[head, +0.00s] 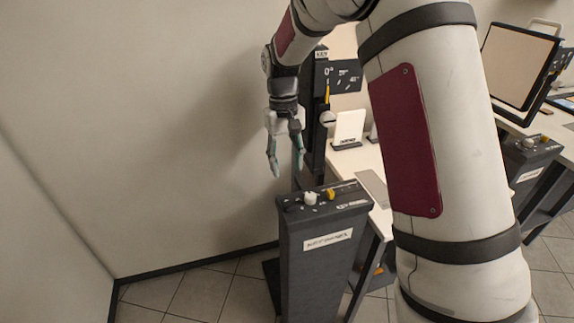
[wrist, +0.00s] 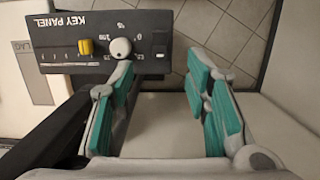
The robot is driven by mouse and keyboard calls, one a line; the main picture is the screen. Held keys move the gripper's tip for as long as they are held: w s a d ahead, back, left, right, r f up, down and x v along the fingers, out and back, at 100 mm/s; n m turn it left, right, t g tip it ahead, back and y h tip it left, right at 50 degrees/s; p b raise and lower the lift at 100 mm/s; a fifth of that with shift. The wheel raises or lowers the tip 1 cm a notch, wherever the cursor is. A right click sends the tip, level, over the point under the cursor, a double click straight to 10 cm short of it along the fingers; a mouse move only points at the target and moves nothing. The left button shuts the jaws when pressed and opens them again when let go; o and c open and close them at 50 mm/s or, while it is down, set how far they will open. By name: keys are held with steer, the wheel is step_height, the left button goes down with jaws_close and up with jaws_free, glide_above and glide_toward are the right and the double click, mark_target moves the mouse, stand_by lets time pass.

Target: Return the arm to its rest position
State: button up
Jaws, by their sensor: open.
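My gripper (head: 285,160) hangs pointing down in the head view, at the left end of the bench and above the dark pedestal. In the wrist view its teal-padded fingers (wrist: 165,95) are spread apart with nothing between them. The key panel (wrist: 75,60) on the pedestal top shows beyond the fingertips, with a white round knob (wrist: 121,48) and a yellow key-like piece (wrist: 86,47). In the head view the white knob (head: 310,198) and the yellow piece (head: 331,194) stand below and right of my gripper, apart from it.
The dark pedestal (head: 318,265) stands on the tiled floor. A bench (head: 355,165) with a small white card (head: 349,127) lies behind it. A dark upright board (head: 340,75) stands near my wrist. The wall (head: 130,130) is on the left. A framed panel (head: 518,65) stands at right.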

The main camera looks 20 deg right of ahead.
steer(key=s+r+t, duration=0.4)
steer(key=s+r, duration=0.9)
steer(key=r, duration=0.2)
steer(key=s+d+r+t, duration=0.1)
steer(key=s+t, duration=0.2)
steer(key=s, duration=1.2)
steer(key=shift+s+r, duration=0.15)
steer(key=shift+r, duration=0.25)
